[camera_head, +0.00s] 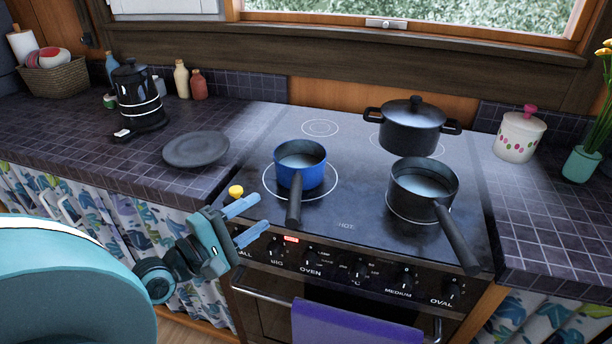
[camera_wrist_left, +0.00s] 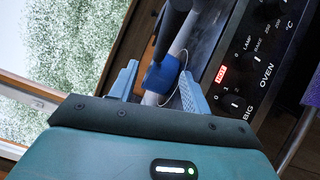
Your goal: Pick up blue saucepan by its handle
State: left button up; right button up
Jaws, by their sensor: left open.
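The blue saucepan (camera_head: 311,175) sits upright on the front left ring of the stove. Its dark handle (camera_head: 294,202) points toward the stove's front edge. My left gripper (camera_head: 250,221) is open and empty, in front of the stove's left front corner, to the left of the handle's end and apart from it. In the left wrist view the blue saucepan (camera_wrist_left: 158,76) shows between the open fingers of my left gripper (camera_wrist_left: 158,84), farther off, with its dark handle (camera_wrist_left: 171,34) reaching up toward the top edge. My right gripper is in neither view.
A black saucepan (camera_head: 423,190) stands right of the blue one, and a lidded black pot (camera_head: 410,127) stands behind. A dark plate (camera_head: 196,149) lies on the left counter (camera_head: 70,130). A purple towel (camera_head: 350,322) hangs on the oven rail. A red HOT light (camera_wrist_left: 221,74) glows on the panel.

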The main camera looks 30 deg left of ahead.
aim_at(296, 183)
pick_arm(q)
jog(key=p+x, duration=0.1)
jog(key=x, duration=0.5)
jog(key=shift+w, duration=0.25)
jog(key=shift+p+x, duration=0.55)
jog(key=shift+x, duration=2.05)
jog(key=shift+w+a+f, duration=0.1)
jog(key=shift+a+f, duration=0.05)
jog(key=shift+c, duration=0.3)
grip_shut()
